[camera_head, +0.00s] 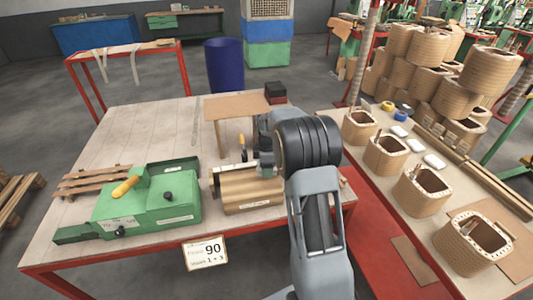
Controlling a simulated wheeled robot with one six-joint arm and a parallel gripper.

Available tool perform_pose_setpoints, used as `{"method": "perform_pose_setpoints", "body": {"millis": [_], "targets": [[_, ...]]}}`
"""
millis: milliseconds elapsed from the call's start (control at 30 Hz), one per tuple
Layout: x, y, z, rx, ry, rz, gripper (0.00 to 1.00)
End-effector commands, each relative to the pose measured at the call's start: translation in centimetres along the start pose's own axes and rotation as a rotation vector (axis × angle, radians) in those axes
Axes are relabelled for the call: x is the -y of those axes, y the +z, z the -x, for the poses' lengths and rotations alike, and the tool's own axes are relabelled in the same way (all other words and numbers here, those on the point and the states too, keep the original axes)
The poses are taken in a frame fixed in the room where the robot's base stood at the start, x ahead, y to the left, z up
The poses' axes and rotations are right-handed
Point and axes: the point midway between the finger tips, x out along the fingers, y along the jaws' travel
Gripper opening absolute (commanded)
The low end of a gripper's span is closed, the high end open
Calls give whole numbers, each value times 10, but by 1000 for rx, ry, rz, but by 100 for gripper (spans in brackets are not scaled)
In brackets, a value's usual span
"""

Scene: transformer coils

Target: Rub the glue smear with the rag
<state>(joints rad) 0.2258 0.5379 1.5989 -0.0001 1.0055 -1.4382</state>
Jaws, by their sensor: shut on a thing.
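My gripper (265,165) is over the right end of a tan coil block (238,191) on the wooden table. My own wrist and forearm hide much of it. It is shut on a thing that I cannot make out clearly. I do not see the rag as a separate cloth on the table. I cannot make out the glue smear either. The coil block lies on its side with a pale label on its front.
A green machine (150,205) with a yellow handle stands left of the coil block. A brown board (236,106) and dark boxes (275,92) are at the table's back. The right bench (405,190) holds several coils. The table's back left is clear.

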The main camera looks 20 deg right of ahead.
Motion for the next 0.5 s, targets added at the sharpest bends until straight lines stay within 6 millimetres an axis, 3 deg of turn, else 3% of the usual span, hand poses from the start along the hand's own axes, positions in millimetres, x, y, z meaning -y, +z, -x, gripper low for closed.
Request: {"method": "perform_pose_setpoints", "body": {"millis": [300, 500], "targets": [[0, -4, 33, 0, 1, 7, 41], [1, -5, 43, 0, 2, 10, 41]]}}
